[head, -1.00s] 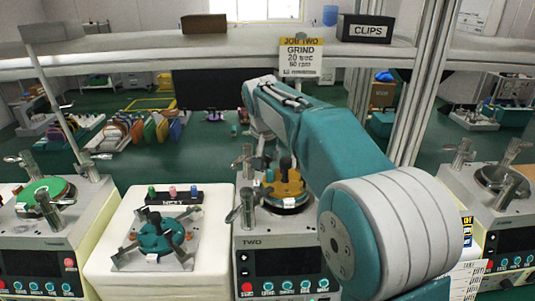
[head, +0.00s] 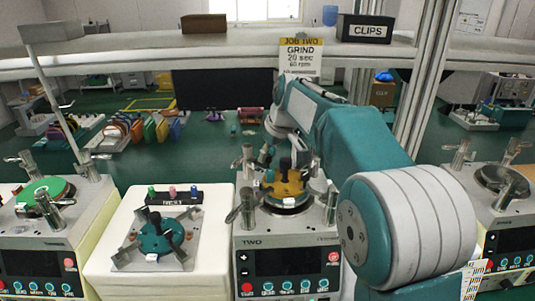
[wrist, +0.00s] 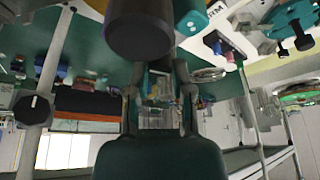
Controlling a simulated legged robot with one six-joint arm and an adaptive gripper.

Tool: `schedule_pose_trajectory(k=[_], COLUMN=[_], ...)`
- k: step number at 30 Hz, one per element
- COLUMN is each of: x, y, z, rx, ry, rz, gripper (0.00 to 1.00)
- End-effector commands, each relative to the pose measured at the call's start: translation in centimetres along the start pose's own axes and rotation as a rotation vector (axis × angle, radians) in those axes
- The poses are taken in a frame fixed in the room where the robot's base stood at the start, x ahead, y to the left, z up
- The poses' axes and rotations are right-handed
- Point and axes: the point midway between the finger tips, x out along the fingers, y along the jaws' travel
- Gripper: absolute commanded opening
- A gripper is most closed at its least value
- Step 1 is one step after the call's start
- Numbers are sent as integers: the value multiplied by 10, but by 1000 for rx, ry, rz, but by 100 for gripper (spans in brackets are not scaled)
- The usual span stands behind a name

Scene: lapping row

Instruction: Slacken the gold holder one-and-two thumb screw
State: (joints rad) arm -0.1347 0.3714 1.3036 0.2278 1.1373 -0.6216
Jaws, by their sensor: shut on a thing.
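The gold holder (head: 291,187) sits on the lapping plate of machine TWO (head: 288,240) in the head view, with a black post (head: 285,164) standing up at its middle. My arm reaches over from the right, and my gripper (head: 267,160) points down at the holder's back left edge. The gripper is shut on a thumb screw at that edge. The screw is mostly hidden by the fingers, and its exact hold is too small to make out. In the wrist view, my gripper (wrist: 160,92) shows at the middle, with the grip point unclear.
Clamp posts (head: 247,207) stand around the plate, close to my gripper. At left, a teal holder (head: 161,238) sits on a white stand. Another machine (head: 40,240) is at far left. A shelf (head: 215,53) with a job card (head: 301,57) crosses behind.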

Motion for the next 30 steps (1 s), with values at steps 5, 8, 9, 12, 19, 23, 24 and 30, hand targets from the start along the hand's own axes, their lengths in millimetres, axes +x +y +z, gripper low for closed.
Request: schedule_pose_trajectory(k=[5,8,9,12,19,23,24,30], x=[3,3,3,3,3,3,3,3], y=[2,2,2,2,3,3,3,3], z=[2,2,2,2,2,2,2,2], rx=[-152,-236,-268,-343,-480,-530,-542,-577], ry=[-7,-8,-8,-8,-7,-8,-8,-8], rz=[-67,-103,-116,-147,-203,-224,-229,-243], gripper=[0,0,0,0,0,0,0,0])
